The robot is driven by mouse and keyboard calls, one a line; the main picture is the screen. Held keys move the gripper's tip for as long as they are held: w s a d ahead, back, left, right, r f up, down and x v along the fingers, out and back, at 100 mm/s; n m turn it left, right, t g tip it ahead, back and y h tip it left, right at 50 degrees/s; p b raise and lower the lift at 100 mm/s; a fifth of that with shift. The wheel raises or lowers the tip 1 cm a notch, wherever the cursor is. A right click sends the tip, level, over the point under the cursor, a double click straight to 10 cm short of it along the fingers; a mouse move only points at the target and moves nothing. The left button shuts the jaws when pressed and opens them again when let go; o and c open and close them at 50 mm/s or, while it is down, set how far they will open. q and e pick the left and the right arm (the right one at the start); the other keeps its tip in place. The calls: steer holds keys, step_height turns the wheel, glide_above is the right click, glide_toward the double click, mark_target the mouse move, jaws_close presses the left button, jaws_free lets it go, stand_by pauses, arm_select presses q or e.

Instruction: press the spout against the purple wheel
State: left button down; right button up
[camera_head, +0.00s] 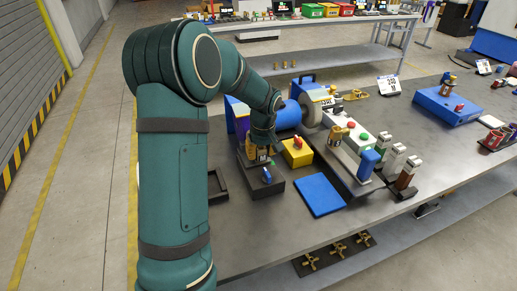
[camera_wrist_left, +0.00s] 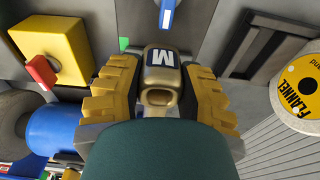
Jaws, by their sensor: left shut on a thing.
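My left gripper (camera_wrist_left: 163,85) is shut on the tan, brass-like spout (camera_wrist_left: 161,80), which has a dark "M" label and an open round mouth. In the head view the left gripper (camera_head: 258,148) is low over a dark fixture block, beside the blue machine, and mostly hides the spout. A purple patch (camera_head: 238,114), likely the purple wheel, shows just behind my arm; most of it is hidden. I cannot tell whether the spout touches it. My right gripper is in neither view.
The blue motor (camera_head: 288,115) has a grey-beige wheel (camera_head: 312,113) on its right. A yellow box (camera_head: 297,155) with a red switch stands close to the gripper. A blue mat (camera_head: 319,195) lies in front. Fittings on a dark rail (camera_head: 345,172) stand to the right.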

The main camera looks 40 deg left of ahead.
mark_target(265, 168)
arm_select(q)
steer(key=shift+a, duration=0.1)
steer(key=c, duration=1.5)
jaws_free()
steer(key=shift+c, duration=0.2)
jaws_close()
steer(key=shift+s+d, duration=0.45)
steer(key=shift+d, duration=0.4)
steer(key=shift+s+d, duration=0.4)
steer(key=shift+d, duration=0.4)
step_height(265, 168, up, 7)
steer(key=p, duration=0.5)
